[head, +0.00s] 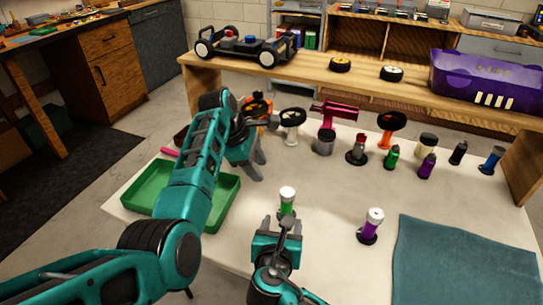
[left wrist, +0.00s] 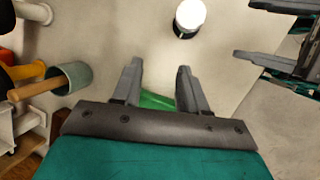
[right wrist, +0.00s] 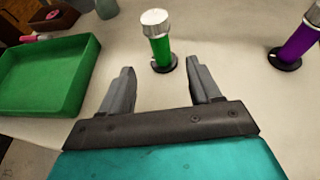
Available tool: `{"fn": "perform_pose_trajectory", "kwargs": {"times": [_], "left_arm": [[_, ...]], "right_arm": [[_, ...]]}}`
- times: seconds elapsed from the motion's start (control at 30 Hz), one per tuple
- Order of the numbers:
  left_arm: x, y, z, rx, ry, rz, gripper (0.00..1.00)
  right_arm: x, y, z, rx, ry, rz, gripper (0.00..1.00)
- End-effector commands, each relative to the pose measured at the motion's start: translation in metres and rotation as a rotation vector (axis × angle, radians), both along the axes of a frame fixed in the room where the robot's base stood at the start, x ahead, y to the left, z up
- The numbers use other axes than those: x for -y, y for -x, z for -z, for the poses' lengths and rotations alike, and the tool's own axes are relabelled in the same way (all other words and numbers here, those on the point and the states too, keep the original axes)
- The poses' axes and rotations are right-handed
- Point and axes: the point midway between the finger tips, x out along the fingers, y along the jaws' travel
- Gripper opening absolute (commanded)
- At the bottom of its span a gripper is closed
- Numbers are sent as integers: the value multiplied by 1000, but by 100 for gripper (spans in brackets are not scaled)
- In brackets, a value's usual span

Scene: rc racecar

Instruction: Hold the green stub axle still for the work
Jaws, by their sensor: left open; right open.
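The green stub axle (head: 287,209) stands upright on the pale table, with a white-grey cap and a dark round base. It also shows in the right wrist view (right wrist: 161,50), just beyond the fingertips and centred between them. My right gripper (head: 284,222) is open, low over the table on the near side of the axle, apart from it. My left gripper (head: 259,171) is open and empty, above the table to the upper left of the axle. In the left wrist view, a white cap on a dark base (left wrist: 189,15) lies beyond its fingers.
A green tray (head: 228,190) lies left of the axle, under my left arm. A purple stub axle (head: 370,228) stands to the right, near a teal mat (head: 460,262). Several bottles and parts stand behind. A raised wooden shelf (head: 310,68) holds a car chassis and a purple body shell.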

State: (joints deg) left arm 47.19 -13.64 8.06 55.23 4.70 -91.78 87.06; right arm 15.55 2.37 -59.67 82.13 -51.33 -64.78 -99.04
Motion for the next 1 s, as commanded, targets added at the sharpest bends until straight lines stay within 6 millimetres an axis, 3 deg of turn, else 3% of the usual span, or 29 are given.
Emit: {"fn": "perform_pose_trajectory", "kwargs": {"times": [0.1,0.3,0.47,1.0], "left_arm": [[21,6,-23,-85,-4,73,43],[37,16,-42,-162,-17,137,43],[38,18,-43,-175,-20,147,43],[38,18,-43,-171,-19,144,43]], "right_arm": [[0,0,0,0,0,0,63],[0,-1,0,0,0,0,63],[1,-10,4,2,2,0,63],[7,-80,33,0,3,-1,63]]}}
